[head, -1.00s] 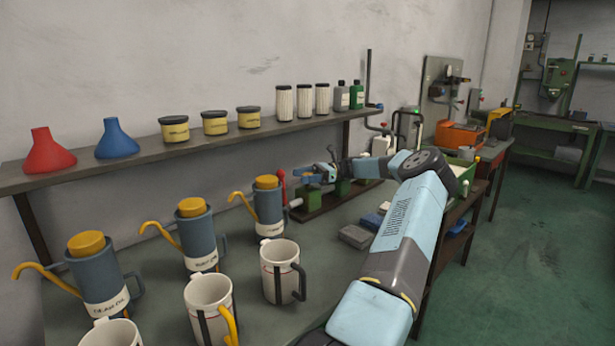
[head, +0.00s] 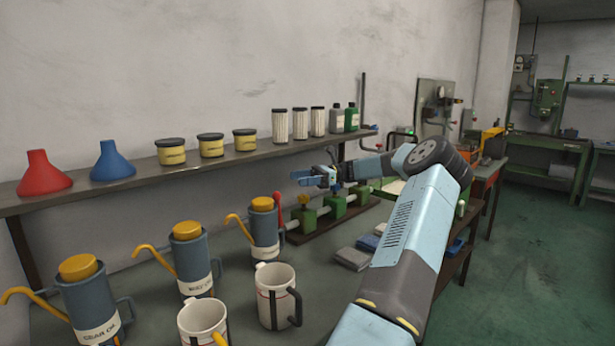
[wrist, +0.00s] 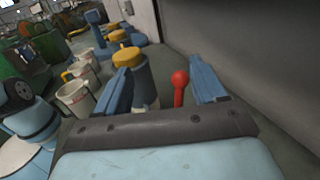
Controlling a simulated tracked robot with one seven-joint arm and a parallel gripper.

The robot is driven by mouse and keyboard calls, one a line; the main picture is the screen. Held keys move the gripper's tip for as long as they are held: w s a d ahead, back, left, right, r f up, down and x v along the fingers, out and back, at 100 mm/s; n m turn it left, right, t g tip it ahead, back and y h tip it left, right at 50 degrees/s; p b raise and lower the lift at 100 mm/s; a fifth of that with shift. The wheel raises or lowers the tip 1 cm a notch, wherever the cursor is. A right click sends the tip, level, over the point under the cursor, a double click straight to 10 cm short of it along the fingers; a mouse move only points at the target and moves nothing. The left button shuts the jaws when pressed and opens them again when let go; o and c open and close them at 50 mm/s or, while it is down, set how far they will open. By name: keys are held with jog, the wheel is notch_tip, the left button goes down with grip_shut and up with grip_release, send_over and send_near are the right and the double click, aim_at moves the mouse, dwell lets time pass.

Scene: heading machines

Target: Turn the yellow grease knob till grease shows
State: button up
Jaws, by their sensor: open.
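A small yellow knob (head: 303,199) sits on top of a green block at the left end of a row of green blocks on a dark base (head: 330,222) on the bench. My gripper (head: 302,177) is open and empty above it, pointing left, with a gap visible between. A lever with a red ball top (wrist: 180,80) appears between my fingers in the wrist view, apart from both; it also stands left of the knob in the head view (head: 277,206). The knob is not visible in the wrist view. I cannot make out any grease.
Blue-grey oil cans (head: 264,226) with yellow caps and white jugs (head: 276,296) crowd the bench to the left. A shelf (head: 200,160) with funnels, tins and bottles runs along the wall behind. Folded cloths (head: 352,258) lie in front of the base.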

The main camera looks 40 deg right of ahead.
jog(key=s+a+r, duration=0.4)
jog(key=s, duration=0.3)
jog(key=shift+s+a, duration=0.25)
jog(key=shift+s, duration=0.15)
